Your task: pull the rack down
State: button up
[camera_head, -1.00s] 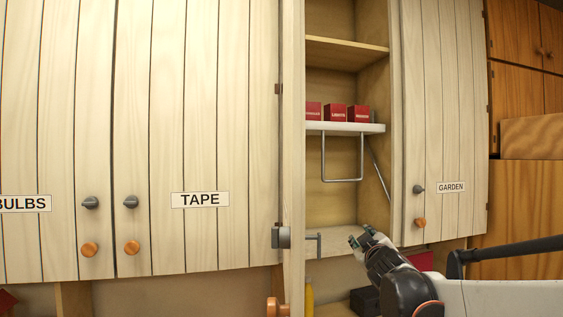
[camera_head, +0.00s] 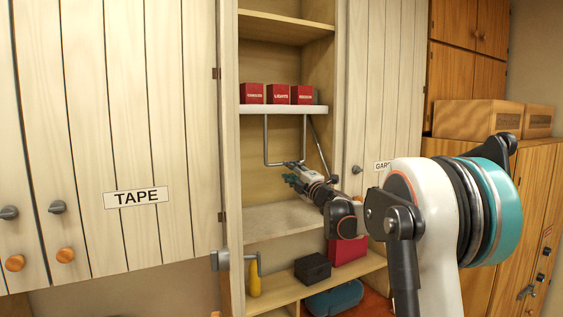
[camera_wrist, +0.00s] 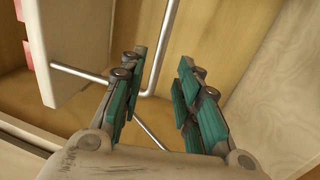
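The rack is a white pull-down shelf (camera_head: 262,109) in the open cabinet, with red boxes on it. A U-shaped metal handle (camera_head: 265,142) hangs below its front. My gripper (camera_head: 292,180) is just under the handle's lower right corner. In the wrist view my gripper (camera_wrist: 163,65) is open, with teal-padded fingers apart. The handle's rod (camera_wrist: 165,45) shows between and beyond the fingertips, bending near the left finger. I cannot tell whether a finger touches it. The rack's white edge (camera_wrist: 62,50) is at upper left there.
The TAPE door (camera_head: 135,170) is left of the opening and the GARDEN door (camera_head: 378,105) right, beside my arm. Below are a black box (camera_head: 312,267), a red box (camera_head: 347,249) and a yellow bottle (camera_head: 254,278).

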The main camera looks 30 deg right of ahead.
jog(key=w, duration=0.2)
jog(key=w+r+p, duration=0.1)
jog(key=w, duration=0.1)
jog(key=w+p, duration=0.1)
jog(key=w, duration=0.2)
jog(key=shift+a+r, duration=0.15)
jog(key=shift+r, duration=0.15)
grip_shut()
